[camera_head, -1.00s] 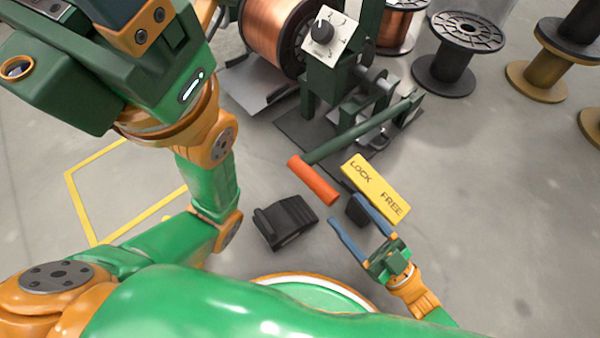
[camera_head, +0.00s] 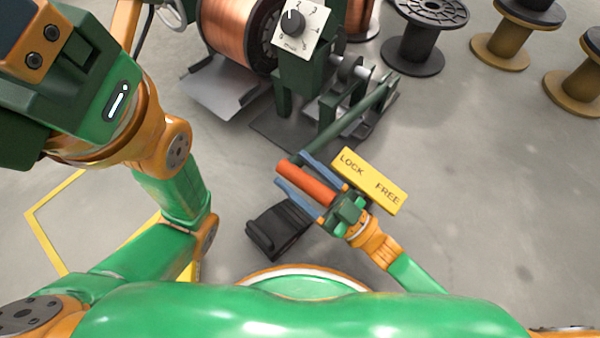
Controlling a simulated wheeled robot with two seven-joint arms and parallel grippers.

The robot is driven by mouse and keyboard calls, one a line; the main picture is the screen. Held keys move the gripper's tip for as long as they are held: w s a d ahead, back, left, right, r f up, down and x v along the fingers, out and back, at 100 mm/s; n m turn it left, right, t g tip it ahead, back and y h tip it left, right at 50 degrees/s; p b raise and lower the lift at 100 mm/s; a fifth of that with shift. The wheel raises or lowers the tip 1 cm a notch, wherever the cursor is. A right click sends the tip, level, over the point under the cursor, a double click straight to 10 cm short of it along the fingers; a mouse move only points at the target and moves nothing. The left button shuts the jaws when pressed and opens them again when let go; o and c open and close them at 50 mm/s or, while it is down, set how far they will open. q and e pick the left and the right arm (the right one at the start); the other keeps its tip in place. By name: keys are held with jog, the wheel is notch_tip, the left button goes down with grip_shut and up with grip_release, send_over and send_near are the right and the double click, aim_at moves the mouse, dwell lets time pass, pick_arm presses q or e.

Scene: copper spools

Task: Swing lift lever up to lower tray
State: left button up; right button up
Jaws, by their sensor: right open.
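The lift lever is a dark green bar (camera_head: 350,128) running from the machine toward me, with an orange grip (camera_head: 306,183) at its near end. My right gripper (camera_head: 291,169) is open, with one blue finger on each side of the orange grip. Whether the fingers touch the grip I cannot tell. The lift tray seems to be the grey plate (camera_head: 228,95) low beside the copper spool (camera_head: 238,30). My left arm rises at the left, and its gripper is out of view.
A yellow LOCK/FREE plate (camera_head: 369,181) lies just right of my right gripper. A black pedal-like block (camera_head: 278,231) sits below the grip. A dial panel (camera_head: 300,28) is on the machine. Empty spools (camera_head: 418,40) stand at the back right. The right floor is clear.

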grip_shut()
dwell(1.3)
